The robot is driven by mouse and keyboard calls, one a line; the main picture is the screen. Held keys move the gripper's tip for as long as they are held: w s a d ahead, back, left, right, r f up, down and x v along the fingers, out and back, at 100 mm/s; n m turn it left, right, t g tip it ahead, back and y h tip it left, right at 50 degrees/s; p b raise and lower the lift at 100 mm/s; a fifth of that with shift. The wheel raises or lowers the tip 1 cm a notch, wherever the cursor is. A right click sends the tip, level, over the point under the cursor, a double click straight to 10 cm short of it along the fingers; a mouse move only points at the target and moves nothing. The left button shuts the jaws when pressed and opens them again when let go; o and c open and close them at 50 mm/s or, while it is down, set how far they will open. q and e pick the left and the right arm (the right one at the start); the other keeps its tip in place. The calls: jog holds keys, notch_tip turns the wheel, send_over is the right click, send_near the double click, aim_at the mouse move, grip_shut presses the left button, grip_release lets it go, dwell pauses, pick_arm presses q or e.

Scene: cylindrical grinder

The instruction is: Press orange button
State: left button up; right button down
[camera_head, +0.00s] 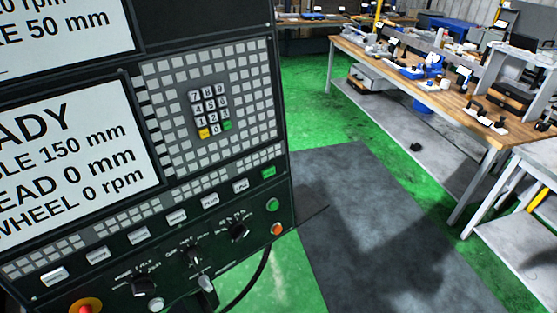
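A small round orange button (277,229) sits near the lower right corner of the dark control panel (245,190). A round green button (272,204) is just above it. A red knob with a yellow ring (85,307) is cut off by the bottom edge at the left. A keypad (209,112) has a yellow key (203,133) and a green key (226,126). Neither of my grippers is in view. Nothing covers the orange button.
Dials (239,232) and a row of white keys (176,216) lie left of the orange button. A lit screen (75,165) is at the left. A cable (255,280) hangs below the panel. A grey mat (375,215) lies on green floor. A cluttered wooden workbench (440,98) stands right.

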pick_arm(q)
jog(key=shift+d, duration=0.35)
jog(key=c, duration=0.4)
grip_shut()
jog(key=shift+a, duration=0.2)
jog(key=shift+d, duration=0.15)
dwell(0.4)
